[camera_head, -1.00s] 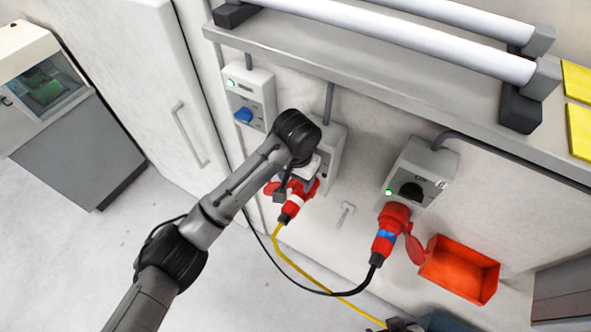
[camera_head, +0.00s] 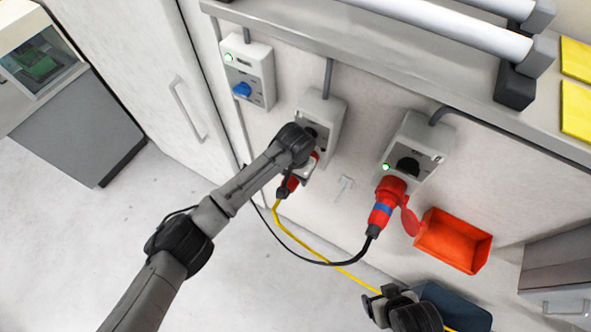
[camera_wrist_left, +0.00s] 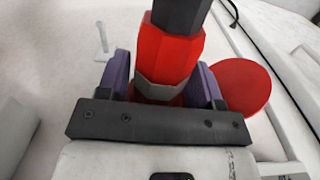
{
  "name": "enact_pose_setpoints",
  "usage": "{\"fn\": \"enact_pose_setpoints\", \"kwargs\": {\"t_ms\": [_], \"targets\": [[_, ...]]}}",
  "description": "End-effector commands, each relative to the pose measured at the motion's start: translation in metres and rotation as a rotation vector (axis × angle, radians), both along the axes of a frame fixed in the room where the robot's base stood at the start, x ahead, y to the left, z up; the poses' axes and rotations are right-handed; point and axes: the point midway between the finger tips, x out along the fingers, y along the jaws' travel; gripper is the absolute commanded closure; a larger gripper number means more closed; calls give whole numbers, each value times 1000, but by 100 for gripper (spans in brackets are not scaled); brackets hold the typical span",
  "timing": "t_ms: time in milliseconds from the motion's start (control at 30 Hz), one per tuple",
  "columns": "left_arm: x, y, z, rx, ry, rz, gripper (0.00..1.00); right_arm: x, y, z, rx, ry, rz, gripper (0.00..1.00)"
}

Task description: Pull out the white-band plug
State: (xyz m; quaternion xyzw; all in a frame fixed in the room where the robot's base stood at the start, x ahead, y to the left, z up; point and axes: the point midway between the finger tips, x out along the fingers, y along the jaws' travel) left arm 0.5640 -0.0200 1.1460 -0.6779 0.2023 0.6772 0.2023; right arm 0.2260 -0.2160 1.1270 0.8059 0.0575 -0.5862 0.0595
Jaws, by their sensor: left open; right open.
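The white-band plug (camera_head: 292,185) is red and sits at the middle wall socket (camera_head: 322,118), mostly hidden behind my left arm in the head view. In the left wrist view the red plug (camera_wrist_left: 168,55) stands between the fingers, its pale band (camera_wrist_left: 160,88) low between them. My left gripper (camera_wrist_left: 163,84) is open around the plug, one purple-sided finger on each side; contact cannot be told. My right gripper (camera_head: 371,300) is open and empty at the lower edge of the head view, away from the plug.
A blue-band red plug (camera_head: 381,210) with a black cable is in the right socket (camera_head: 415,150). An orange bin (camera_head: 453,240) is beside it. A yellow cable (camera_head: 325,262) hangs from the white-band plug. A red round lid (camera_wrist_left: 240,87) is close right of the left gripper.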

Motion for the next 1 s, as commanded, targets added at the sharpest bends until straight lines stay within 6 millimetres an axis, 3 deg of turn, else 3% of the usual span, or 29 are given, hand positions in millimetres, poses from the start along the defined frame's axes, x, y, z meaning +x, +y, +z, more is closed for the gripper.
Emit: {"fn": "enact_pose_setpoints", "kwargs": {"t_ms": [233, 700, 1000], "targets": [[0, 0, -1, 0, 0, 0, 40, 0, -1, 0, -4, -1, 3, 19], [0, 0, 0, 1, 1, 0, 85, 0, -3, 0, -11, -1, 7, 19], [-3, 2, 2, 0, 0, 0, 86, 0, -2, 6, -5, -1, 3, 19]]}}
